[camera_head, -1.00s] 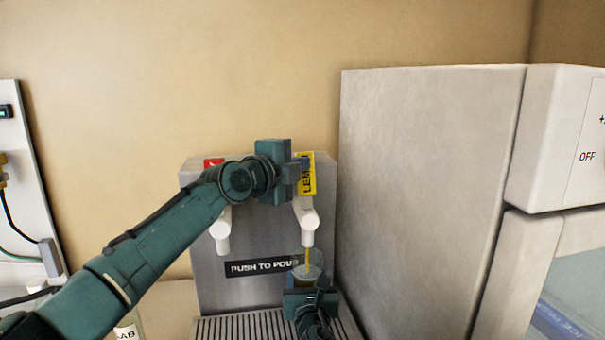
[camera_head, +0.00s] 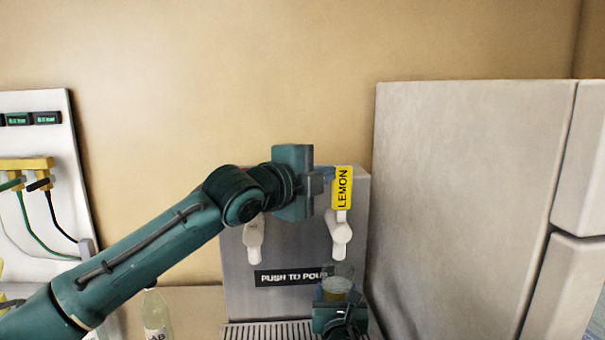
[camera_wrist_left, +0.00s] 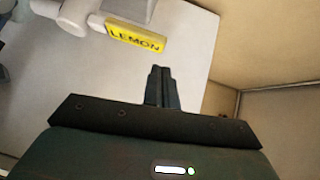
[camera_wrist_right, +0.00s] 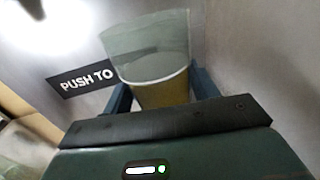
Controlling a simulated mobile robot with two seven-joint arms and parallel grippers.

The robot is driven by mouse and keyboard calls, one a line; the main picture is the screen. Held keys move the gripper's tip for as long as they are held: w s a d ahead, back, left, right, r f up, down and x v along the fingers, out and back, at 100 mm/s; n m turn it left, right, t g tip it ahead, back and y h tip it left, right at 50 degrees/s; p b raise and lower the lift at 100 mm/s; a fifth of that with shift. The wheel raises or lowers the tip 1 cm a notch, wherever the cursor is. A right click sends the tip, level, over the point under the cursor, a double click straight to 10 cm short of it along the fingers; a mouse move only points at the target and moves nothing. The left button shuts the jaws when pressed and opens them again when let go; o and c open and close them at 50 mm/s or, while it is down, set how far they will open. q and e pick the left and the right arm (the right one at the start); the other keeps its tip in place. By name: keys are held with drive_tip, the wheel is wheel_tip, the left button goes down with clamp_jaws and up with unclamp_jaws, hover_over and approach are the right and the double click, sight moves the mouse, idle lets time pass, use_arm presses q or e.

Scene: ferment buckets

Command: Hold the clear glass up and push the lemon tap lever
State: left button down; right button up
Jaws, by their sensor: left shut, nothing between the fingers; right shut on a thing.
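The lemon tap lever (camera_head: 342,188), with its yellow LEMON label, stands roughly upright above the white lemon tap spout (camera_head: 339,235). In the left wrist view the lever (camera_wrist_left: 136,40) is at top centre-left. My left gripper (camera_head: 326,176) is shut and empty beside the lever; the left wrist view shows a gap between its fingers (camera_wrist_left: 161,82) and the label. My right gripper (camera_head: 338,308) is shut on the clear glass (camera_head: 338,285), below the lemon spout. In the right wrist view the glass (camera_wrist_right: 150,45) holds amber liquid in its lower part. No stream shows.
The grey dispenser (camera_head: 290,255) has a second white tap (camera_head: 253,240) at left and a drip tray (camera_head: 270,330) below. A large grey machine (camera_head: 450,200) stands close at right. A labelled bottle (camera_head: 156,315) stands at lower left.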

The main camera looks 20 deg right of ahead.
use_arm(q)
drive_tip(key=v, duration=0.3)
drive_tip(key=r+v, duration=0.1)
drive_tip(key=v, duration=0.1)
drive_tip(key=shift+s+a, duration=0.1)
drive_tip(key=shift+a, duration=0.15)
use_arm(e)
drive_tip(key=shift+r, duration=0.1)
idle(1.1)
drive_tip(key=shift+s+a+f, duration=0.2)
drive_tip(key=shift+s+f, duration=0.3)
drive_tip(key=shift+s, duration=0.2)
drive_tip(key=shift+s+a+f, duration=0.2)
drive_tip(key=shift+s+f, duration=0.3)
drive_tip(key=shift+s, duration=0.2)
drive_tip(key=d+v, duration=0.1)
drive_tip(key=v, duration=1.1)
drive_tip(key=shift+s+d, duration=0.25)
drive_tip(key=shift+s, duration=0.05)
drive_tip(key=shift+f, duration=0.1)
